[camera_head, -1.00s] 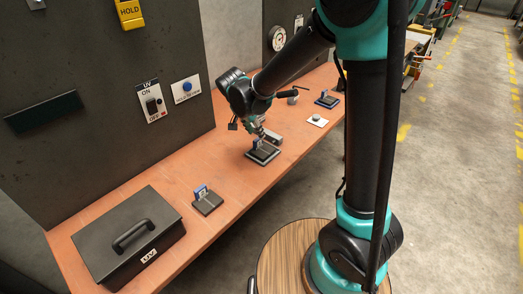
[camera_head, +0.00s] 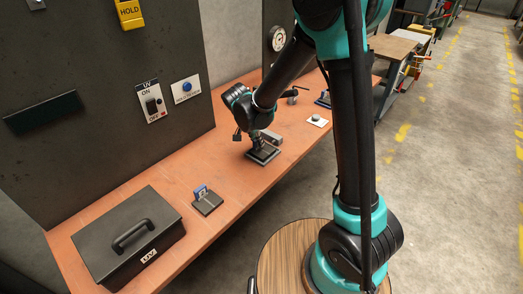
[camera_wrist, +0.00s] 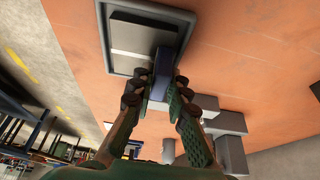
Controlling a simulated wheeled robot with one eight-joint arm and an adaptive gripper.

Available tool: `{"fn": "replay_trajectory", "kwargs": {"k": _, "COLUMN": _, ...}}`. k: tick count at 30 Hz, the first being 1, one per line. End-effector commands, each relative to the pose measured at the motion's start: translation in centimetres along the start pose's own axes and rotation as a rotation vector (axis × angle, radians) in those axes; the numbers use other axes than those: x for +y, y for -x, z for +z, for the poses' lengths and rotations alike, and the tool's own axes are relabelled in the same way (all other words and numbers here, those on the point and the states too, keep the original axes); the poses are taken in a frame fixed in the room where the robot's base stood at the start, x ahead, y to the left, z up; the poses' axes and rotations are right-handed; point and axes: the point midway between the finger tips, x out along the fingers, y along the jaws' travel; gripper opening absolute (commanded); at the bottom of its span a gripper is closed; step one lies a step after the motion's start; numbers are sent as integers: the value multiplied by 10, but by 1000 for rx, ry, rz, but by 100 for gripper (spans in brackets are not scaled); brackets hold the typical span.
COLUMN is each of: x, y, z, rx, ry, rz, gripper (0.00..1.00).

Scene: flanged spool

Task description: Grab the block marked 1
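In the wrist view a dark blue block (camera_wrist: 163,62) stands at the edge of a grey tray with a raised rim (camera_wrist: 118,14). My gripper (camera_wrist: 164,84) reaches to this block, its two fingers apart, one on each side of it. I cannot see clear contact, and no mark on the block is readable. In the head view my gripper (camera_head: 257,143) is low over the middle tray (camera_head: 264,155) and hides its block. Another blue block (camera_head: 201,191) stands on the nearer tray (camera_head: 208,205); its mark is too small to read.
A dark UV box (camera_head: 128,235) with a handle sits at the near left of the orange bench (camera_head: 180,205). A grey part (camera_head: 271,136) lies just behind the middle tray. A white plate with a knob (camera_head: 316,120) and a far tray (camera_head: 324,101) are farther along.

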Motion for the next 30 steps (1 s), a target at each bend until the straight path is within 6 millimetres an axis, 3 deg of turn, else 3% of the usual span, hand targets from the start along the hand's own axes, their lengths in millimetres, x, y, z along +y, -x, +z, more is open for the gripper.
{"fn": "replay_trajectory", "kwargs": {"k": 3, "x": 0, "y": 0, "z": 0, "rx": 0, "ry": 0, "rz": 0, "gripper": 0}}
{"fn": "replay_trajectory", "kwargs": {"k": 22, "x": 0, "y": 3, "z": -1, "rx": 0, "ry": 0, "rz": 0, "gripper": 0}}
{"fn": "replay_trajectory", "kwargs": {"k": 30, "x": 1, "y": 29, "z": -12, "rx": 0, "ry": 0, "rz": 0, "gripper": 0}}
